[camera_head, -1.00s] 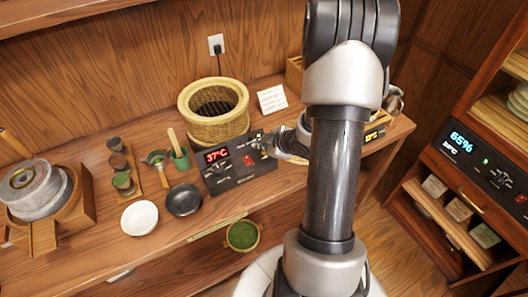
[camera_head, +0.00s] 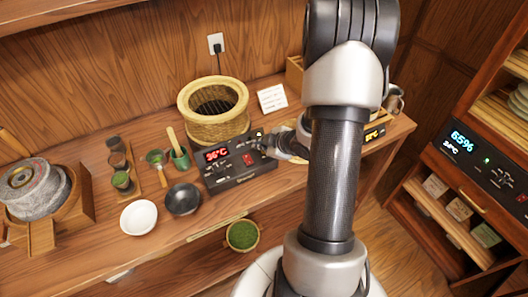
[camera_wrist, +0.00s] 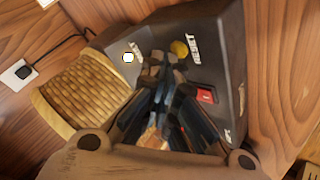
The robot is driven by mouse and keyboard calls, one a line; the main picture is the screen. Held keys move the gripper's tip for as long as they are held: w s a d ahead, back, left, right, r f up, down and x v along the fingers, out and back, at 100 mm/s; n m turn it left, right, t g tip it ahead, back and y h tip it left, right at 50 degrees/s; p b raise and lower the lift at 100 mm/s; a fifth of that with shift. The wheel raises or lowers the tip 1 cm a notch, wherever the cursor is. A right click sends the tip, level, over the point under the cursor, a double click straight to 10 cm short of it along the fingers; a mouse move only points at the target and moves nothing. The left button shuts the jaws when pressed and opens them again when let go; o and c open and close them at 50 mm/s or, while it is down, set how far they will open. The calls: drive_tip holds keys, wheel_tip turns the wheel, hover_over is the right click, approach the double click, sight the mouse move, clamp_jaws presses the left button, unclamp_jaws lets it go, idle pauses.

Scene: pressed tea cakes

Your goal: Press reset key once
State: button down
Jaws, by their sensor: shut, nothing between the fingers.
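The dark control box (camera_head: 237,175) stands on the wooden counter, with a red temperature readout (camera_head: 217,154). In the wrist view, its panel (camera_wrist: 213,73) carries a round yellow key (camera_wrist: 179,48) beside the lettering RESET. My gripper (camera_wrist: 161,66) is shut and empty, its fingertips over the panel just below and left of the yellow key in that view. I cannot tell whether they touch the panel. In the head view, my gripper (camera_head: 270,142) is at the right end of the box and hides part of it.
A red rocker switch (camera_wrist: 206,95) and a small pale light (camera_wrist: 128,57) are on the same panel. A woven basket steamer (camera_head: 213,112) stands behind the box. A black bowl (camera_head: 183,199) and white bowl (camera_head: 139,217) lie to its left.

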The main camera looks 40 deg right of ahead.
sight(262, 153)
drive_tip(key=shift+f+b, duration=0.35)
drive_tip(key=shift+f, duration=0.1)
idle(0.6)
drive_tip(key=shift+r, duration=0.1)
drive_tip(key=shift+r+p, duration=0.75)
drive_tip(key=shift+r+p, duration=2.2)
drive_tip(key=shift+r, duration=0.25)
